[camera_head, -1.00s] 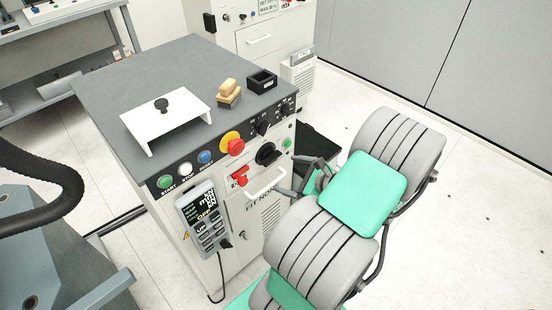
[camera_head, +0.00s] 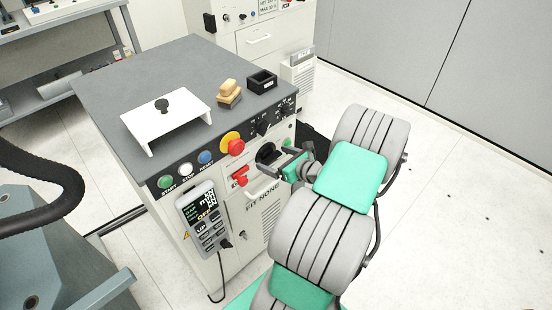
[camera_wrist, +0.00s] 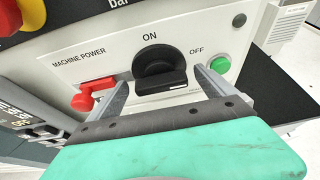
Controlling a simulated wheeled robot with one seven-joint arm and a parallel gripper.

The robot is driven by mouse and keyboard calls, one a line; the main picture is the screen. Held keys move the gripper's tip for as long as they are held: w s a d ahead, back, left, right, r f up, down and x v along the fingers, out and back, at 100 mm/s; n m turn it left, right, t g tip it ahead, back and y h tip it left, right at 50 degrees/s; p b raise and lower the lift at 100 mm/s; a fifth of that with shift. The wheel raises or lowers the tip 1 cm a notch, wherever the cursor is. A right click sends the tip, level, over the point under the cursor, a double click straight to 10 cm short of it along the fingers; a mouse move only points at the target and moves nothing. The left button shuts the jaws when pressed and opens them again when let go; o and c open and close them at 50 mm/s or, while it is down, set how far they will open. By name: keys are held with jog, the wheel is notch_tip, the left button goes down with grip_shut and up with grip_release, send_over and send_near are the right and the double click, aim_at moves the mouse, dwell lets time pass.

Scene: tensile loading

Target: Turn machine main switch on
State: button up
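The main switch is a black rotary knob (camera_wrist: 160,72) on the white machine panel, labelled MACHINE POWER, with ON above it and OFF to its right. Its grip bar lies roughly level in the wrist view, with a white mark at its right end, toward OFF. The knob (camera_head: 267,151) also shows in the head view, partly covered by my gripper (camera_head: 263,165). My gripper (camera_wrist: 161,78) is open in front of the panel, one finger left of the knob and one right. I cannot tell whether either finger touches it.
A red switch (camera_wrist: 92,94) sits close beside the left finger, and a green lamp (camera_wrist: 219,64) beside the right finger. A red-and-yellow emergency button (camera_head: 232,143) is above the knob. A pendant (camera_head: 201,218) hangs on the machine front. Floor at right is clear.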

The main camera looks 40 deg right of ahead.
jog(key=c, duration=1.4)
jog(key=shift+o, duration=0.2)
